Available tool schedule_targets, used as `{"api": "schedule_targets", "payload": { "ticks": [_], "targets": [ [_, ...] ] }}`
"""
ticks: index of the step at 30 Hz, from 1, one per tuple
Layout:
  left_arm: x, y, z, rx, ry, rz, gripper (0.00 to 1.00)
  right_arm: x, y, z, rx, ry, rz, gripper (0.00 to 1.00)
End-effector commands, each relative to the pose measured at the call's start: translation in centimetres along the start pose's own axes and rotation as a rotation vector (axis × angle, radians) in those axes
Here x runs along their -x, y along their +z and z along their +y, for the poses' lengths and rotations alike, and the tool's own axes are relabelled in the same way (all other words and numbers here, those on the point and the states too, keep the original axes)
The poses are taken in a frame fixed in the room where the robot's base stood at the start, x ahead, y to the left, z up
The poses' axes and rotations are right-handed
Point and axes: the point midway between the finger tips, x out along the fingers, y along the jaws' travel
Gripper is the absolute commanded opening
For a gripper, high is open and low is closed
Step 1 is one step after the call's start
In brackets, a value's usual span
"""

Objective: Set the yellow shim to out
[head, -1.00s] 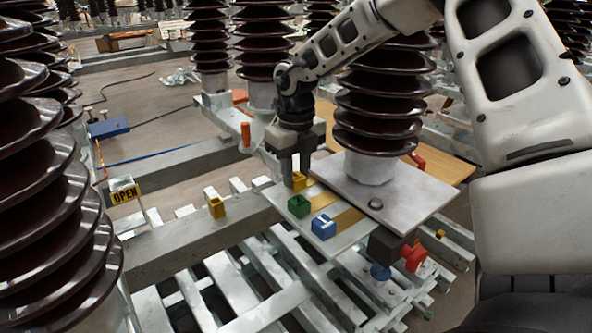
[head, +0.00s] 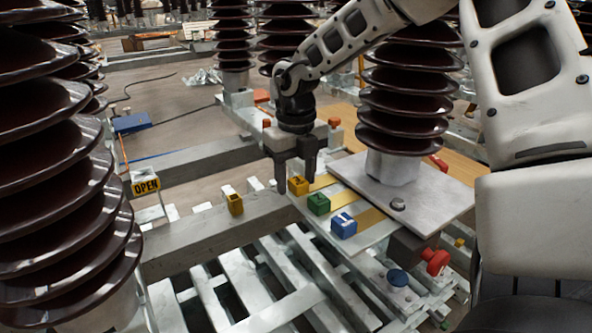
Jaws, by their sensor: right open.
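A yellow shim block (head: 298,187) stands at the far end of a short row on a pale plate (head: 372,238). A green block (head: 318,204) and a blue block (head: 343,226) stand in the same row. My right gripper (head: 295,179) points down at the yellow block with its fingers apart, one to each side in the picture. I cannot tell whether either finger touches it. My left gripper is not in view.
A large insulator (head: 60,190) fills the left side. An OPEN sign (head: 146,186) stands near the beam. A red knob (head: 436,262) and blue knob (head: 398,278) are at lower right.

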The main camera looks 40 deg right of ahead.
Motion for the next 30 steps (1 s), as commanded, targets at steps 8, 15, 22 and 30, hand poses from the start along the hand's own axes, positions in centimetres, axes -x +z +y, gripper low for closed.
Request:
{"api": "schedule_targets", "payload": {
  "ticks": [8, 15, 22, 30],
  "targets": [
    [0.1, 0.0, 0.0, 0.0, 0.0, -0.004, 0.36, 3.3, 0.1, 0.0, 0.0, 0.0, -0.006, 0.49],
    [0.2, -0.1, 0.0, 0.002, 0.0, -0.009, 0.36, 9.3, 0.1, 0.0, -0.001, 0.001, -0.007, 0.49],
    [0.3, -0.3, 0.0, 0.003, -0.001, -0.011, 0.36, 13.9, 0.1, 0.1, 0.001, 0.001, -0.004, 0.49],
    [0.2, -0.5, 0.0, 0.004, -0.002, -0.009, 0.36, 15.9, 0.0, 0.1, 0.0, 0.001, -0.001, 0.49]
  ]
}}
